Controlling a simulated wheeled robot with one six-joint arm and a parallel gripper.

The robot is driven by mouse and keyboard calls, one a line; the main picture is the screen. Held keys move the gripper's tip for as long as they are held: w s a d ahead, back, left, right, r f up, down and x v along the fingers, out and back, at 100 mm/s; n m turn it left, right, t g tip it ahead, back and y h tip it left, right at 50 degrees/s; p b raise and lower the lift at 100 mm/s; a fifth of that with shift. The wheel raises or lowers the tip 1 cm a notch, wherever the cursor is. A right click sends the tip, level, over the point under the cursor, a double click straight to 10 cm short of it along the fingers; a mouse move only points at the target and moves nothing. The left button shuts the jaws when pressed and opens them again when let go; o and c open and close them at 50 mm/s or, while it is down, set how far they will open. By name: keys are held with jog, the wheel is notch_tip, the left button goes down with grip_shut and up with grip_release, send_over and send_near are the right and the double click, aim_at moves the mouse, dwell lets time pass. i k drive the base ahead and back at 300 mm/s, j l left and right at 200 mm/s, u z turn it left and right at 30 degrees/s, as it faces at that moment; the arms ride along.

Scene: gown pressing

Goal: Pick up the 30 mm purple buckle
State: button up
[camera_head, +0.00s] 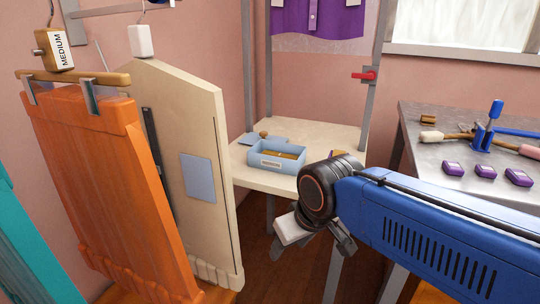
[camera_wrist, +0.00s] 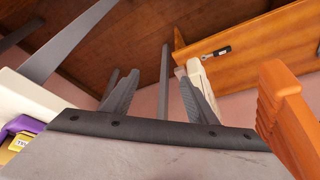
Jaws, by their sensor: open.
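Three purple buckles lie in a row on the grey metal table at the right in the head view: a left one (camera_head: 452,169), a middle one (camera_head: 485,171) and a right one (camera_head: 518,177). I cannot read which is the 30 mm one. My gripper (camera_head: 312,246) hangs low in front of the cream shelf, well left of the buckles and apart from them. It is open, and in the wrist view its fingers (camera_wrist: 158,92) stand apart with nothing between them. No buckle can be made out for certain in the wrist view.
The metal table (camera_head: 425,166) also bears a blue clamp-like tool (camera_head: 487,130) and wooden-handled tools. A blue box (camera_head: 276,158) stands on the cream shelf (camera_head: 255,179). An orange gown (camera_head: 105,190) and a cream board (camera_head: 190,130) stand at left. My blue arm covers the table's front.

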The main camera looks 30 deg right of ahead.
aim_at(484, 171)
jog(key=z, duration=2)
